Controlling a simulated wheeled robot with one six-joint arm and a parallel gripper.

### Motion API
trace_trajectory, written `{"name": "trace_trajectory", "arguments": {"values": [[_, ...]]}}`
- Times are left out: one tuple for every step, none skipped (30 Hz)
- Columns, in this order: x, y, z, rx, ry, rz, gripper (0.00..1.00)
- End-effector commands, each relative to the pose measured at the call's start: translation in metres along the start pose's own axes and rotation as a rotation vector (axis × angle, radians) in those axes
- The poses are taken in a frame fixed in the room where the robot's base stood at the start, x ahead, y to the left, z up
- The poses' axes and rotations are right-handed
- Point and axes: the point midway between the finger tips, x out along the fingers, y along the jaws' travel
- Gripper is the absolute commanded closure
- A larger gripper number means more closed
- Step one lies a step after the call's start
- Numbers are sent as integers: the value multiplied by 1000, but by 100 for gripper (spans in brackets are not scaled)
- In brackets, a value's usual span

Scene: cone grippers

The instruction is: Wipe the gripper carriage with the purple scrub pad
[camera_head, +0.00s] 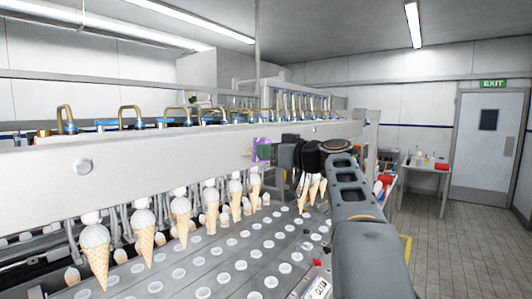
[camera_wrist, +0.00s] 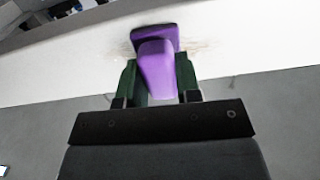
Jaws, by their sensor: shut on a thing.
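The purple scrub pad (camera_wrist: 157,68) is held by its handle between the two green fingers of my gripper (camera_wrist: 158,85) in the wrist view. My gripper is shut on it. The pad's far end meets the pale face of the gripper carriage (camera_wrist: 245,45), and brownish smudges show on that face around the pad. In the head view the carriage (camera_head: 150,160) is a long pale beam across the machine. The pad (camera_head: 262,149) shows as a small purple patch at its front face, partly hidden by my gripper (camera_head: 267,151). Contact looks likely, but a small gap cannot be ruled out.
A conveyor plate with round white holders (camera_head: 240,265) lies beneath. A side table (camera_head: 427,164) with bottles and a red item stands at the right. Open floor (camera_head: 462,240) lies at the right.

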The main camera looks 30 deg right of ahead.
Motion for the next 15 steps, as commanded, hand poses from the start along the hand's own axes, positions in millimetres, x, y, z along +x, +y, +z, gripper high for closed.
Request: {"name": "trace_trajectory", "arguments": {"values": [[0, 2, 0, 1, 0, 0, 88], [0, 2, 0, 1, 0, 0, 88], [0, 4, 0, 1, 0, 1, 88], [0, 6, 0, 1, 0, 1, 88], [0, 8, 0, 1, 0, 1, 88], [0, 11, 0, 1, 0, 1, 88], [0, 14, 0, 1, 0, 1, 88], [0, 17, 0, 1, -1, 1, 88], [0, 20, 0, 1, 0, 1, 88], [0, 22, -1, 1, 0, 1, 88], [0, 24, -1, 1, 0, 1, 88], [1, 27, -1, 1, 0, 1, 88], [1, 29, -1, 1, 0, 1, 88], [0, 31, -1, 1, 0, 1, 88], [0, 32, -1, 1, 0, 1, 88]]}}
